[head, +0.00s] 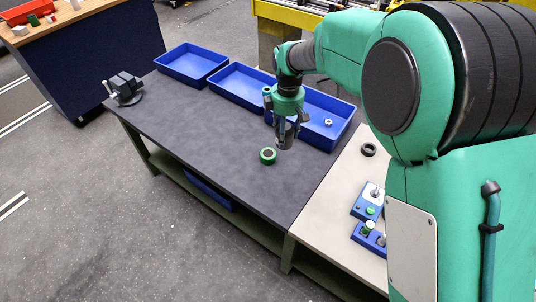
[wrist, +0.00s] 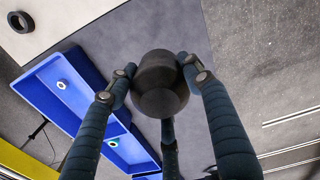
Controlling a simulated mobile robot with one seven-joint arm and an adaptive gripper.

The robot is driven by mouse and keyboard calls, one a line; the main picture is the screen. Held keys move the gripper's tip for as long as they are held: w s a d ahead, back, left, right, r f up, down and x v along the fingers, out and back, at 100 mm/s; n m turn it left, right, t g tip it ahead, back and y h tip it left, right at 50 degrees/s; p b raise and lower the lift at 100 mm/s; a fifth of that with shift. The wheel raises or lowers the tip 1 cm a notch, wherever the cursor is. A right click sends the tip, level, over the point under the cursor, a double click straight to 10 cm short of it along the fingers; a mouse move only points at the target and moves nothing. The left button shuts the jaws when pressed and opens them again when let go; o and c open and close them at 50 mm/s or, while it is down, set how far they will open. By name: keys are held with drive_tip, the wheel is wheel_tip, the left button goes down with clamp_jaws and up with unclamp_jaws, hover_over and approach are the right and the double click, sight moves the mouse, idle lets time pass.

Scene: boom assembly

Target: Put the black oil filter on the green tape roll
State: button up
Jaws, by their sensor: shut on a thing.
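The black oil filter (wrist: 160,85) is a dark cylinder, held between the fingers of my gripper (wrist: 156,80) in the wrist view. In the head view my gripper (head: 287,128) points down over the dark table, with the filter (head: 286,138) between its fingers. The green tape roll (head: 263,155) lies flat on the table, just below and to the left of my gripper in the head view. The filter appears raised above the table and apart from the roll. I cannot make out the roll in the wrist view; the filter probably covers it.
Blue bins (head: 190,80) line the table's back edge, and one holds a small white ring (head: 329,122). A grey vise (head: 125,86) stands at the left end. A black ring (head: 369,149) and blue boxes (head: 364,211) are on the pale table at right. The dark table's left middle is clear.

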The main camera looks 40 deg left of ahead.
wheel_tip(320, 180, down, 18)
drive_tip(key=s+a, duration=0.1)
drive_tip(key=s, duration=0.1)
drive_tip(key=shift+s+a+n, duration=0.15)
drive_tip(key=shift+a+n, duration=0.1)
drive_tip(key=shift+n, duration=0.05)
drive_tip(key=shift+a+f, duration=0.1)
hover_over(268, 153)
drive_tip(key=shift+f, duration=0.7)
idle(0.3)
drive_tip(key=shift+f, duration=0.1)
drive_tip(key=shift+f, duration=1.65)
drive_tip(key=shift+f, duration=0.2)
